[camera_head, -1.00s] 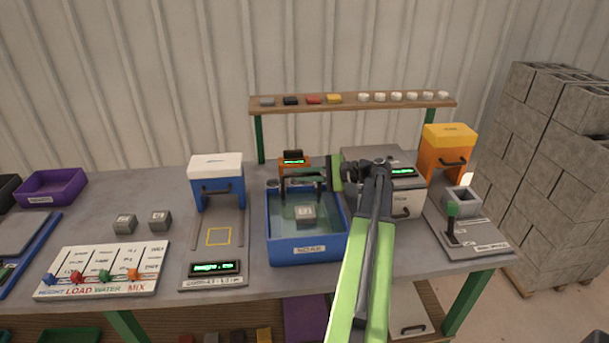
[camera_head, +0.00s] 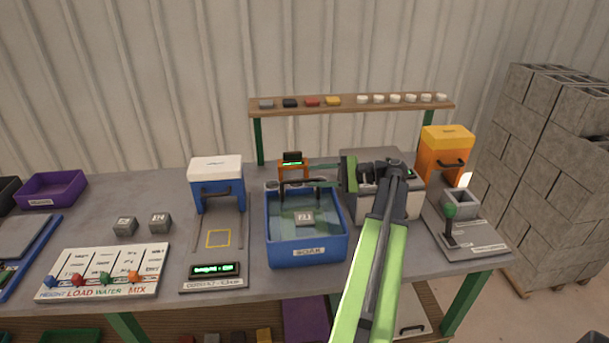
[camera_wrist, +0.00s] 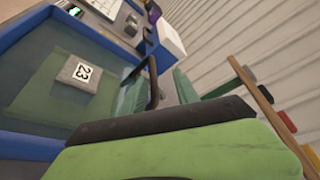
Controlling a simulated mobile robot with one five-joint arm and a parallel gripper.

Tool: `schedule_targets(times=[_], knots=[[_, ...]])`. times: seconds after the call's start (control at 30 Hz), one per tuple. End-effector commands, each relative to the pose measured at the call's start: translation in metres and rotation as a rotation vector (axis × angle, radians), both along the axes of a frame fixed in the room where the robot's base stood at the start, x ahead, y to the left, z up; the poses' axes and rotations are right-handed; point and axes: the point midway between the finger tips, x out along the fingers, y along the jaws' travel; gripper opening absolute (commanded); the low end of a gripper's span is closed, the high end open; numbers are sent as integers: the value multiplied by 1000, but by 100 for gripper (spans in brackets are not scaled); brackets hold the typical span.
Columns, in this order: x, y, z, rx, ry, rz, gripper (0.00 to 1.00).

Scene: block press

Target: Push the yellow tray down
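No plainly yellow tray shows. A blue soak tank (camera_head: 305,252) holds greenish water and a grey numbered block (camera_head: 304,218), also seen in the wrist view (camera_wrist: 82,73). A dark handle bar (camera_wrist: 152,82) rises at the tank's edge; what it joins is partly hidden.
A grey machine (camera_head: 388,200) stands right behind my arm. A blue and white dispenser (camera_head: 217,175) is left of the tank, an orange dispenser (camera_head: 447,150) and a lever plate (camera_head: 470,240) right. A shelf (camera_head: 350,104) is behind. Two loose blocks (camera_head: 124,226) lie left.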

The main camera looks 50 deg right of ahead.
Motion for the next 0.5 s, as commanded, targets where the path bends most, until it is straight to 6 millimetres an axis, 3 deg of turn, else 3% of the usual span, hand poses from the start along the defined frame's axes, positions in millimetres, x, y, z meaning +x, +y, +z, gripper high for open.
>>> schedule_targets(times=[0.3,0.5], knots=[[-75,-46,22,0,0,-5,34],[-100,-59,26,0,0,-1,34]])
